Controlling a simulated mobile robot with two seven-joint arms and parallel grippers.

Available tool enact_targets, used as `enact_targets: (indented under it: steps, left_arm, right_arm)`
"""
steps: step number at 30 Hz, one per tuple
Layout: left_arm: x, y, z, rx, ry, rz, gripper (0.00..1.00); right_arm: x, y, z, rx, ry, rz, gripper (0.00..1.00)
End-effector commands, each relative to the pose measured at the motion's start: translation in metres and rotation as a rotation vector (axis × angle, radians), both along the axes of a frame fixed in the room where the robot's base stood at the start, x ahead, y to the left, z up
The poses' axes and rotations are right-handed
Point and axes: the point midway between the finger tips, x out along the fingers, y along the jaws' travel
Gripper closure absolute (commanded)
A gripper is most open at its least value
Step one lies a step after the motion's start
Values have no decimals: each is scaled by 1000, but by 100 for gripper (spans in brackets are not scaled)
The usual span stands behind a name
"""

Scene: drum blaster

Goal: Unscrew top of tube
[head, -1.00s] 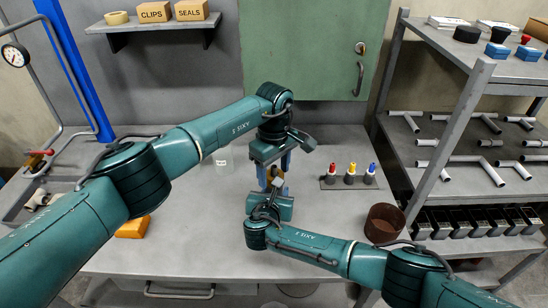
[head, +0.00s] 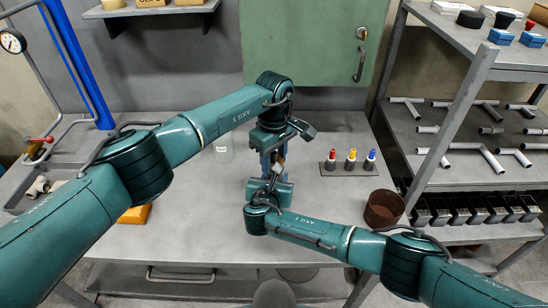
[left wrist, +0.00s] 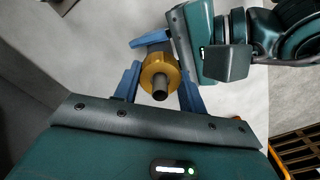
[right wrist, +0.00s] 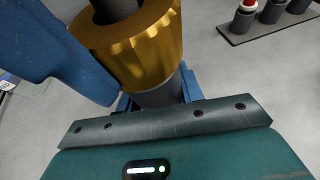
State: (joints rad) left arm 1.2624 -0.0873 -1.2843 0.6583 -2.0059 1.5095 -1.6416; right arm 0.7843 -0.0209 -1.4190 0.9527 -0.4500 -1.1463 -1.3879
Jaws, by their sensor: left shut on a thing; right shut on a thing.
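A tube with a knurled brass top stands between my two grippers, mostly hidden in the head view. In the left wrist view the brass top (left wrist: 160,72), with a dark stub at its centre, lies between the blue fingers of my left gripper (left wrist: 158,88). In the right wrist view the brass top (right wrist: 135,45) sits on the grey tube body (right wrist: 160,94). My right gripper (right wrist: 158,100) is shut on that body. In the head view my left gripper (head: 273,163) reaches from above and my right gripper (head: 272,181) is just below it.
A small rack (head: 350,169) with red, yellow and blue capped pieces stands to the right. A brown bin (head: 384,208) is at the table's right edge. An orange block (head: 134,214) and a clear container (head: 222,148) are left. The front middle of the table is clear.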

Motion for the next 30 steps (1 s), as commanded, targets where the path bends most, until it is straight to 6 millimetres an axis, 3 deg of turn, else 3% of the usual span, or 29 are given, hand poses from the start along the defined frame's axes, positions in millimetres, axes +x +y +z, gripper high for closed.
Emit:
enact_targets:
  steps: [9, 18, 19, 26, 30]
  left_arm:
    - [-1, 0, 0, 2, 3, 273, 86]
    - [-1, 0, 0, 1, 5, 299, 86]
    - [-1, 0, 0, 1, 5, 299, 57]
    - [-1, 0, 0, 0, 3, 298, 39]
    - [-1, 0, 0, 0, 1, 298, 37]
  right_arm:
    - [0, 0, -1, 1, 3, 0, 100]
    - [0, -1, -1, 1, 2, -1, 100]
    - [0, -1, -1, 1, 2, -1, 100]
    - [0, -1, -1, 0, 1, -2, 100]
    - [0, -1, -1, -1, 1, -2, 100]
